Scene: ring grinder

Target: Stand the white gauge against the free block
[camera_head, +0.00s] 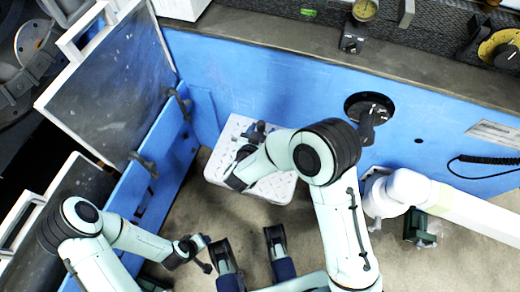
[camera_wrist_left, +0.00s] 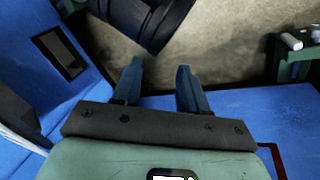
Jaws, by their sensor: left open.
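A dial gauge with a pale round face (camera_head: 365,9) stands at the top of the head view, on the grey ledge beside a black block (camera_head: 352,38). I cannot tell whether this is the white gauge or the free block. My left gripper (camera_head: 208,257) is low in the head view, far from that gauge. In the left wrist view its two blue fingers (camera_wrist_left: 158,85) are apart with nothing between them. My right arm's dark end (camera_head: 240,178) is over a white patterned tray (camera_head: 272,190); its fingertips are not clear.
A blue panel (camera_head: 270,85) crosses the back, with a round black opening (camera_head: 368,105). Another blue panel (camera_head: 150,195) with handles stands at left. A dark green block (camera_head: 420,229) is on the floor under a white arm-like part (camera_head: 470,210). The brown floor between is partly free.

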